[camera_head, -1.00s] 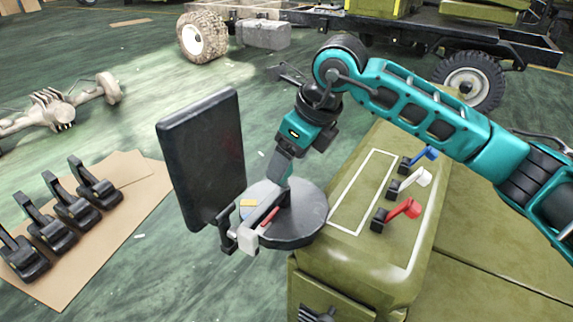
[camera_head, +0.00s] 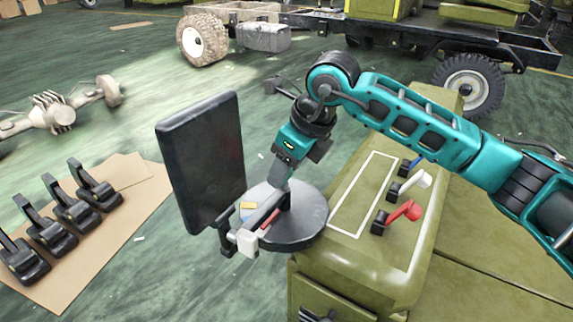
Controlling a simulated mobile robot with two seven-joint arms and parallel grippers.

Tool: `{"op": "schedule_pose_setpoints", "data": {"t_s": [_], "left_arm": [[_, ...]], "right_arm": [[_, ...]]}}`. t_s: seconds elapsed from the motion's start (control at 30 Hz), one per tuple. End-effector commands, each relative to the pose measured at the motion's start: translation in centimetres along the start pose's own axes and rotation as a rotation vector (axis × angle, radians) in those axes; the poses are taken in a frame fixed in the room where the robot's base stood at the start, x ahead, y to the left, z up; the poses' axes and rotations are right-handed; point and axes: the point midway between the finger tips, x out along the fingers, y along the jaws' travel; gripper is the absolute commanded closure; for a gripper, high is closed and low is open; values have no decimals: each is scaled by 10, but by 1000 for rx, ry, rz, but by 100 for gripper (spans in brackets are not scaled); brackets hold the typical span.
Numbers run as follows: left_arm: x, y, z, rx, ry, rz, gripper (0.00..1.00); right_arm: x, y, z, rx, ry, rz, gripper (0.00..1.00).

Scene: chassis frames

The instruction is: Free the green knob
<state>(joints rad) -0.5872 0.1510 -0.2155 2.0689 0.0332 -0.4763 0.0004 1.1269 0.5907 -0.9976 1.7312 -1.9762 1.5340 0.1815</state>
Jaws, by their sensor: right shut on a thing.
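I cannot make out a green knob in this view. My right gripper (camera_head: 262,214) reaches down over the round dark tray (camera_head: 312,222). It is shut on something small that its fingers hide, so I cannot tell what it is. A white block (camera_head: 247,243) is at the tray's front left edge, just below the fingertips. A small red piece (camera_head: 269,219) shows beside the fingers on the tray. A yellow piece (camera_head: 249,206) lies behind them. My left gripper is out of view.
A dark upright panel (camera_head: 203,160) stands left of the tray. The olive cabinet (camera_head: 352,262) on the right carries a white lever (camera_head: 416,181), a red lever (camera_head: 405,212) and a partly hidden blue lever (camera_head: 419,158). Several black pedals (camera_head: 62,238) lie on cardboard at left.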

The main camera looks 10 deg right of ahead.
Motion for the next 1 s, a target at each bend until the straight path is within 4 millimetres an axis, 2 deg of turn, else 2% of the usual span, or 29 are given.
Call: {"op": "schedule_pose_setpoints", "data": {"t_s": [0.1,0.47,1.0], "left_arm": [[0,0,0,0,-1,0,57],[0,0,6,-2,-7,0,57],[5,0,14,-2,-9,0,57]], "right_arm": [[0,0,0,0,0,0,82],[0,-1,0,-62,0,25,82],[0,-4,1,-474,-1,197,82]]}}
